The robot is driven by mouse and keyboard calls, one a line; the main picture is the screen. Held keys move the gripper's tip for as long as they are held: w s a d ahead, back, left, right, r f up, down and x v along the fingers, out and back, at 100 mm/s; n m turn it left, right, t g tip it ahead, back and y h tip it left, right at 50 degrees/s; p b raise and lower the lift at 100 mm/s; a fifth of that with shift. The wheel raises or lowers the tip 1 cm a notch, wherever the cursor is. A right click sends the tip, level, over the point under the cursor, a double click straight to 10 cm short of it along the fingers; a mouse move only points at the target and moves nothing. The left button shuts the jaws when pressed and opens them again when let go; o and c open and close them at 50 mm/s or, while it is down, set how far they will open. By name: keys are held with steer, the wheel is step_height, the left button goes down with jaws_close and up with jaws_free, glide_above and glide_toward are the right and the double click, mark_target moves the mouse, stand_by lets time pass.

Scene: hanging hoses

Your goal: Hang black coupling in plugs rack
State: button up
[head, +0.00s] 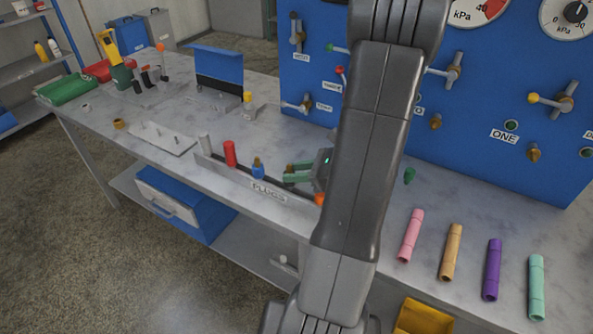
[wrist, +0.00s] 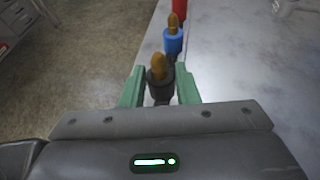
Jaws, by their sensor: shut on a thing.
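My gripper (head: 290,172) is at the right part of the rack labelled PLUGS (head: 268,189), mostly behind my arm in the head view. Its green fingers are shut on the black coupling (wrist: 158,86), whose brass tip points up in the wrist view. The blue coupling (head: 258,170) with a brass tip stands upright in the rack just left of my gripper; it shows beyond the black one in the wrist view (wrist: 173,42). A red plug (head: 230,153) stands further left. I cannot tell whether the black coupling is seated in the rack or just above it.
Pink (head: 411,236), tan (head: 451,252), purple (head: 492,270) and mint (head: 537,287) tubes lie right of my arm. A blue gauge panel (head: 480,100) stands behind.

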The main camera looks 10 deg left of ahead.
steer(key=shift+f+b, duration=0.6)
steer(key=shift+f, duration=0.25)
steer(key=o, duration=1.1)
steer(key=shift+d, duration=0.15)
steer(key=v, duration=1.3)
steer(key=shift+d+r, duration=0.15)
steer(key=shift+d, duration=0.1)
steer(key=shift+s+a, duration=0.1)
steer(key=x, duration=1.3)
steer(key=shift+a, duration=0.25)
steer(key=shift+r, duration=0.1)
